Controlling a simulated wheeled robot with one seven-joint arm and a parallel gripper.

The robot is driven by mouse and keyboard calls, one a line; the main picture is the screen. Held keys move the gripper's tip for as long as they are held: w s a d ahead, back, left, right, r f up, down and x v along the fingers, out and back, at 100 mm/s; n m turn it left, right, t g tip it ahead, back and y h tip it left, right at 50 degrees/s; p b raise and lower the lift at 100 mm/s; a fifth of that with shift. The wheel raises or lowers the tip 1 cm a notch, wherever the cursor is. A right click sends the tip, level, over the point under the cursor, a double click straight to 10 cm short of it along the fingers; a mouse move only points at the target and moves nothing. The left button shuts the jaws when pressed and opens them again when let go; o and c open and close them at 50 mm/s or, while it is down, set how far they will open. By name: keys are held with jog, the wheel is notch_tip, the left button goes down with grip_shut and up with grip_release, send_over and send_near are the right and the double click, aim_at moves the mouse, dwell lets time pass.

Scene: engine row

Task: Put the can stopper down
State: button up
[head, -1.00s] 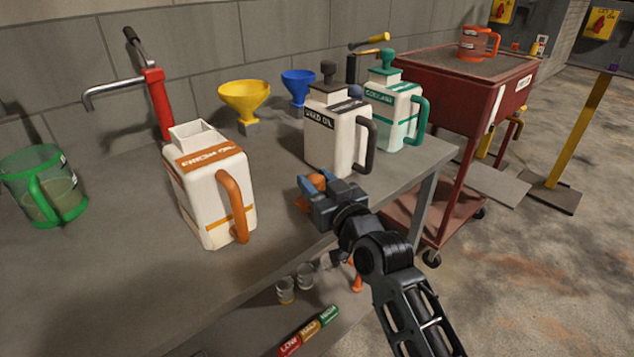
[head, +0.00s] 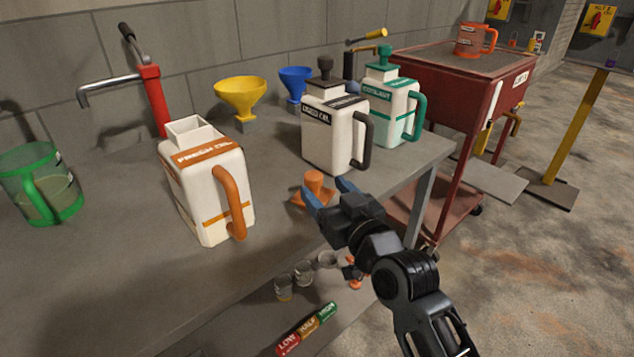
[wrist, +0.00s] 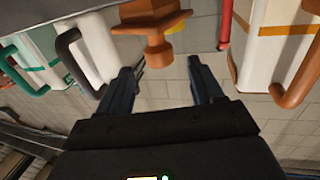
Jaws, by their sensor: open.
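The orange can stopper (head: 314,184) stands on the grey bench top, knob up, between the fresh oil can and the used oil can. In the wrist view the stopper (wrist: 153,27) is beyond the fingertips, between their lines. My gripper (head: 325,190) is open and empty, just right of the stopper near the bench's front edge; its fingers (wrist: 158,75) are spread apart in the wrist view. The white fresh oil can (head: 205,190), with an orange handle, stands left of the stopper with its square mouth uncovered.
The used oil can (head: 332,128) and the coolant can (head: 388,105) stand behind, both stoppered. Yellow (head: 240,95) and blue (head: 296,85) funnels stand near the wall. A green jug (head: 40,185) is at left. A red cart (head: 460,85) stands right of the bench.

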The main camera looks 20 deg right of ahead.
jog(key=s, duration=0.6)
jog(key=shift+s+d+b, duration=0.3)
jog(key=shift+s, duration=0.1)
jog(key=s+f+m+g+h, duration=0.1)
jog(key=s+f, duration=0.3)
jog(key=s, duration=0.6)
jog(key=s+f+g+h, duration=0.1)
jog(key=s+f, duration=0.3)
jog(key=s, duration=0.5)
jog(key=s+r, duration=0.2)
jog(key=s, duration=0.7)
jog(key=s+r+g, duration=0.1)
jog(key=s+r, duration=0.1)
jog(key=s, duration=0.8)
jog(key=shift+a, duration=0.45)
